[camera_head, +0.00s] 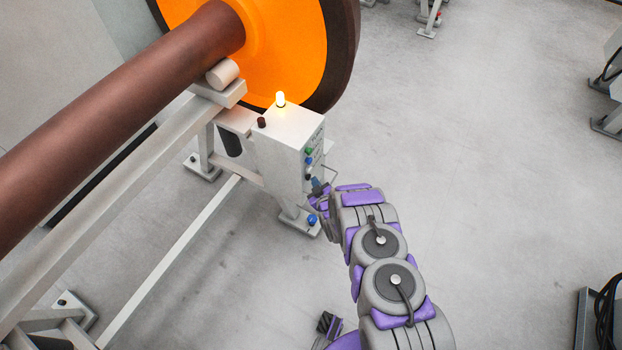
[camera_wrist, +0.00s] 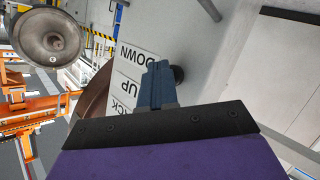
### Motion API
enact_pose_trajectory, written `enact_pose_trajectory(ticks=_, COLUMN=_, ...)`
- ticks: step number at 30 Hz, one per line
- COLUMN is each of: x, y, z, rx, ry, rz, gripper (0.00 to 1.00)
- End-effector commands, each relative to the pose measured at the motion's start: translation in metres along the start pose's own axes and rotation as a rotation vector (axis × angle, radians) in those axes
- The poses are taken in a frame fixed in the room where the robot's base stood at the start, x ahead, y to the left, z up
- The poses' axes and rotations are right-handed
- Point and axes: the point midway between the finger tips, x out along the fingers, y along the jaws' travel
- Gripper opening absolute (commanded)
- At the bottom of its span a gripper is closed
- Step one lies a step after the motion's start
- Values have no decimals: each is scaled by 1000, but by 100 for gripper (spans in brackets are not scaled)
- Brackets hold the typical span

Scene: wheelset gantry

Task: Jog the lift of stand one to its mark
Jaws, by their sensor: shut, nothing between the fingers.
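My gripper (camera_head: 318,186) is at the lower part of that face, partly hidden by my arm. In the wrist view my gripper (camera_wrist: 156,82) is shut and empty, its blue-grey fingers in front of the label plate (camera_wrist: 128,75) reading DOWN and UP. A dark round button (camera_wrist: 179,74) shows just beyond the fingertips; I cannot tell whether they touch it.
A brown axle (camera_head: 120,120) and a large orange-faced wheel (camera_head: 285,40) rest on the stand frame (camera_head: 110,215) at left. The floor (camera_head: 480,190) to the right is clear; equipment stands at the right edge.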

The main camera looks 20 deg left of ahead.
Motion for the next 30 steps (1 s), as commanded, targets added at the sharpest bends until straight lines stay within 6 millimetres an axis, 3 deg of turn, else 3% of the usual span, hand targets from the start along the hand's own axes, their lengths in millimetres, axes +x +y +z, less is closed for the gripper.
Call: enact_pose_trajectory(ticks=30, x=-13, y=10, z=9, rx=0, ry=1, rz=0, gripper=0)
